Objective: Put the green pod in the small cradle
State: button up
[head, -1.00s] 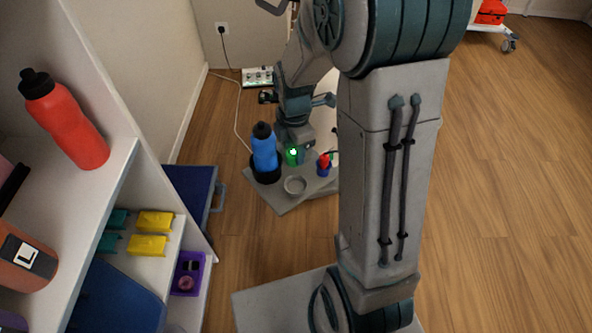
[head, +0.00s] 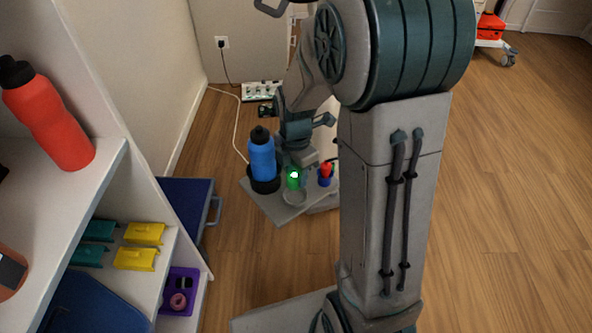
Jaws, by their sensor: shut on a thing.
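The green pod (head: 293,181) has a bright glowing spot on top and is in the head view, left of my big arm link. My gripper (head: 296,171) is small and partly hidden in this view; it is shut on the pod. A small grey ring-shaped cradle (head: 295,200) is on the grey plate (head: 277,213). The pod is just above or over the back of this cradle in the picture. I cannot tell whether the pod touches it.
A blue bottle (head: 262,157) stands in a black holder (head: 265,185) left of the pod. A blue cup (head: 325,180) with a red thing is to the right. A shelf (head: 110,178) with a red bottle (head: 52,125) stands at left. Open wood floor (head: 510,200) lies at right.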

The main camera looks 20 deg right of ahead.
jog(key=shift+f+b, duration=1.65)
jog(key=shift+f, duration=0.95)
jog(key=o, duration=1.1)
notch_tip(320, 180, up, 14)
jog(key=p, duration=0.6)
jog(key=shift+f, duration=0.1)
